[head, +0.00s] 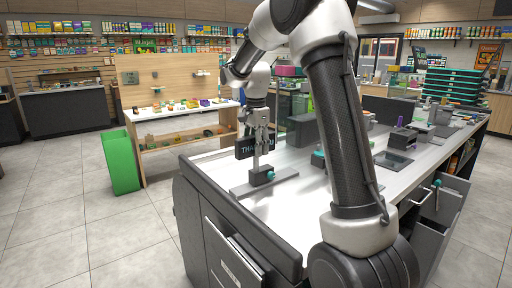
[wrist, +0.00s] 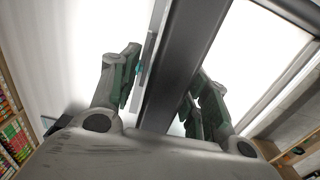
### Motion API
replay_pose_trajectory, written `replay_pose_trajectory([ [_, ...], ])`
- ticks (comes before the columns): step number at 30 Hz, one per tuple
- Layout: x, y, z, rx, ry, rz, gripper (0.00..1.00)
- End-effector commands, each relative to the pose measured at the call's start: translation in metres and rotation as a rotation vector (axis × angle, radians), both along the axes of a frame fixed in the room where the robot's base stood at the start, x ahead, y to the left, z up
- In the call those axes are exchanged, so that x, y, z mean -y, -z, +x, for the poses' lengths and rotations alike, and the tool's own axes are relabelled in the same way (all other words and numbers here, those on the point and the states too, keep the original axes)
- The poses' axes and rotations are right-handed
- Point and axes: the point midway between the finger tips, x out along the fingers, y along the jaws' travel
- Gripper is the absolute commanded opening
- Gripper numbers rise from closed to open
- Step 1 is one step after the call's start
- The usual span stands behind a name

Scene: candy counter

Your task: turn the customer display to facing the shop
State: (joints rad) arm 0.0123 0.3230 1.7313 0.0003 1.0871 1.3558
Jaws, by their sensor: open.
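The customer display (head: 244,149) is a dark panel with pale lettering, "THA" legible, on the near left end of the counter. Its lettered face shows to the head camera. It stands on a short post with a teal knob (head: 270,175) and a flat grey base plate (head: 247,189). My gripper (head: 262,148) points down at the panel and hides part of it. In the wrist view, my gripper (wrist: 158,90) is open, with its fingers on either side of the long dark panel (wrist: 185,65). I cannot tell whether either finger touches it.
The white counter top (head: 290,205) is clear around the base plate. A dark box-shaped device (head: 302,131) stands behind and right of the display. A wooden shelf stand (head: 165,117) and a green panel (head: 121,163) stand on the floor to the left.

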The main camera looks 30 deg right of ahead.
Motion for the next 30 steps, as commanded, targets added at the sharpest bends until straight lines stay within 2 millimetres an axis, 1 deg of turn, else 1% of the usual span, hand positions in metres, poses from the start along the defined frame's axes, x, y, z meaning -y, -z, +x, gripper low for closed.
replay_pose_trajectory([
  [1, 0.0, -0.0001, 0.0, 0.0, 0.0, 0.0, 0.41],
  [5, 0.0, -0.0002, 0.0, 0.0, 0.0, 0.0, 0.17],
  [6, 0.0, -0.0002, 0.0, 0.0, 0.0, 0.0, 0.1],
  [8, 0.0, -0.0002, 0.0, 0.0, 0.0, 0.0, 0.0],
  [20, 0.0, -0.0003, 0.0, 0.0, -0.038, 0.0, 0.0],
  [26, 0.0001, -0.0004, 0.0002, 0.0, -0.145, 0.0, 0.0],
  [30, 0.0001, -0.0004, 0.0002, 0.0, -0.26, 0.0, 0.0],
])
